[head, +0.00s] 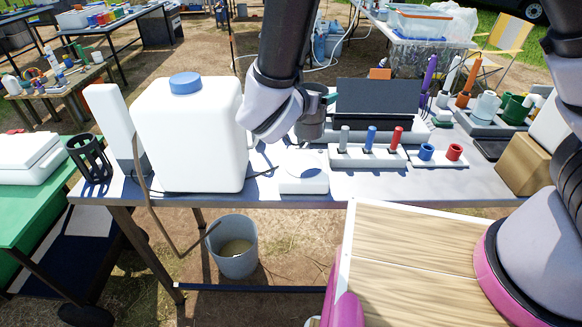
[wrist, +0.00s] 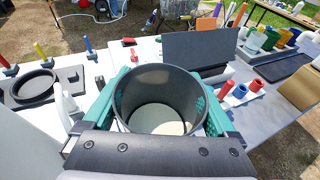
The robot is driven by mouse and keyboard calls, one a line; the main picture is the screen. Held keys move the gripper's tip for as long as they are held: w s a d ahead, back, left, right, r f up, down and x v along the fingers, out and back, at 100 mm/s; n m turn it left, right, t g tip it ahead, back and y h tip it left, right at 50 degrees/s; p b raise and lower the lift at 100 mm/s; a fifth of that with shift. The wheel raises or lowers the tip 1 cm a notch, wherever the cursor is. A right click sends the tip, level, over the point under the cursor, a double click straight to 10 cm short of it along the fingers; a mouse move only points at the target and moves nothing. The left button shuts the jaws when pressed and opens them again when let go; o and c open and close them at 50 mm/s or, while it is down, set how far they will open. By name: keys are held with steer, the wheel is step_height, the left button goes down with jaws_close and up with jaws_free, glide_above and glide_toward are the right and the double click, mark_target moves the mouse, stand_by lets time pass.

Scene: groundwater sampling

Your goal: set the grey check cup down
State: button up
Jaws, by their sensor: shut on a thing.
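The grey check cup (head: 310,127) is upright over the steel table (head: 230,204), behind a low white round-cornered block (head: 303,181). My gripper (wrist: 162,105) is shut on the cup, with a teal finger on either side of its wall in the wrist view. In that view the cup (wrist: 158,82) is open at the top and shows a pale bottom. The head view shows the cup partly behind my wrist. I cannot tell whether its base touches anything.
A large white jug (head: 190,135) with a blue cap stands left of the cup. A white rack (head: 368,156) with grey, blue and red pieces is to the right, with a dark panel (head: 378,97) behind. A bucket (head: 233,248) stands below the table.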

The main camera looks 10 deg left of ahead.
steer(key=shift+y, duration=0.4)
steer(key=f, duration=0.3)
steer(key=s+a+f, duration=0.1)
steer(key=shift+f, duration=3)
steer(key=shift+f, duration=0.15)
steer(key=o, duration=1.1)
steer(key=v, duration=1.2)
